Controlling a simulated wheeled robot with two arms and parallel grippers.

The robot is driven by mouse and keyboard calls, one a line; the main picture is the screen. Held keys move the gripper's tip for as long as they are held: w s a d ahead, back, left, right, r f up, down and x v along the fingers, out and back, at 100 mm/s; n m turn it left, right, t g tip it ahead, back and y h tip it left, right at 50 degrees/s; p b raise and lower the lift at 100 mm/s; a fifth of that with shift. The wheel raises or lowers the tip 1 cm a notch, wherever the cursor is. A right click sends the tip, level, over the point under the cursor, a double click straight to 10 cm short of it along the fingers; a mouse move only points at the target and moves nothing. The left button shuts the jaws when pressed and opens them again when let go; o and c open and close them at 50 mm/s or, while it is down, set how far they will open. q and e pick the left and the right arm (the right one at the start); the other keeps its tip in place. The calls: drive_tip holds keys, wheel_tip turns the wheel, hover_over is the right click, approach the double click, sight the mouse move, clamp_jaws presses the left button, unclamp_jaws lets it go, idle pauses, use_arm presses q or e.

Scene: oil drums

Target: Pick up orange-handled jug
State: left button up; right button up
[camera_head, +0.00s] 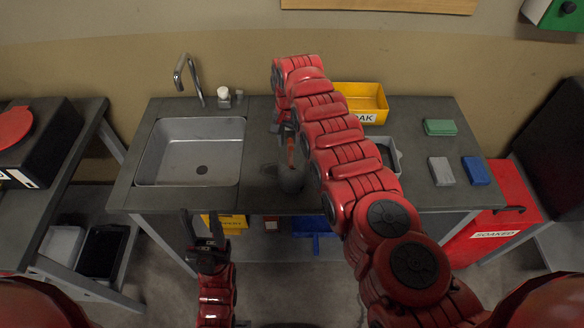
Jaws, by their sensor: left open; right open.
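The jug, with a grey body (291,180) and an orange handle (291,153), stands on the grey counter just right of the sink. My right arm reaches over the counter and hides part of the jug's right side. My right gripper (284,134) is open at the jug's handle, largely hidden by its own arm; I cannot tell whether it touches the handle. My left gripper (202,226) is open and empty in front of the counter's front edge, below the sink.
A sink (190,180) with a tap (188,78) fills the counter's left part. A yellow bin (365,100) and a grey tray (396,158) are partly behind my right arm. Green (440,127), grey (441,171) and blue (476,170) blocks lie right. A red bin (505,205) stands beside the counter.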

drive_tip(key=shift+f, duration=0.25)
drive_tip(key=shift+r, duration=0.1)
clamp_jaws()
idle(1.2)
